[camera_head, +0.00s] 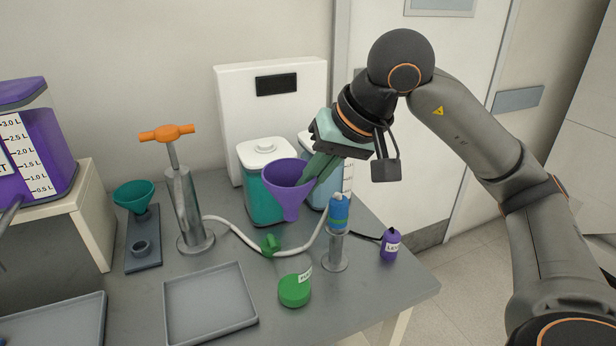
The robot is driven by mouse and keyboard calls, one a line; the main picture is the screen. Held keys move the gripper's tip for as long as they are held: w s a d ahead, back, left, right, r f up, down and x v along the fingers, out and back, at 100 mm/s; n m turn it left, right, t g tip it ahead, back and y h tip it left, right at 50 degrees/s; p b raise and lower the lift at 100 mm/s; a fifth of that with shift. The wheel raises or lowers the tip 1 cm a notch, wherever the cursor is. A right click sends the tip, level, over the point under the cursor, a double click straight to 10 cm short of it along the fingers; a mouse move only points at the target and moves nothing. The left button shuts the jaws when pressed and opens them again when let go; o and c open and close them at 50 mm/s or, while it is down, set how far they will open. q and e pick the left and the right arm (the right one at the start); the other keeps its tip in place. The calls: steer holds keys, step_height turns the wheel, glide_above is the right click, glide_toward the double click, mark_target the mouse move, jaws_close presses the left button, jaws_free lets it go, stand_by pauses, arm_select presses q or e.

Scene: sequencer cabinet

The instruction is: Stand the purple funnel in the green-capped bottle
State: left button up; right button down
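The purple funnel (288,186) is held upright above the table, wide mouth up and spout down. My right gripper (312,176) reaches in from the upper right, its green fingers shut on the funnel's right rim. The green-capped bottle (294,290) stands on the table, below the funnel in the picture and apart from it. Its green part is at the bottom, with a clear body and white label above, so it looks cap-down. The bottle's top outline is faint. My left gripper is not in view.
Behind the funnel is a teal container with a white lid (265,147). A blue-topped stand (337,212) is right of the bottle, with a purple labelled weight (390,246) beyond. A grey tray (210,304), an orange-handled pump (183,205) and a teal funnel (134,195) are left. A hose crosses the table.

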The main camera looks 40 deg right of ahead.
step_height(320, 180, down, 6)
steer(key=b, duration=0.5)
steer(key=shift+f, duration=0.1)
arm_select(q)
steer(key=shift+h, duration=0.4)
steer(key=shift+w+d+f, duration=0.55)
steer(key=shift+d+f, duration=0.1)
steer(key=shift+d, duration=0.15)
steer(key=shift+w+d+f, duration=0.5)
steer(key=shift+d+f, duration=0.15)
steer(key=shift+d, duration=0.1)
arm_select(e)
steer(key=shift+f, duration=0.15)
steer(key=c, duration=1.1)
jaws_free()
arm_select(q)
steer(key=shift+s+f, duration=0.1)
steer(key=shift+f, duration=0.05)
arm_select(e)
steer(key=shift+o, duration=0.5)
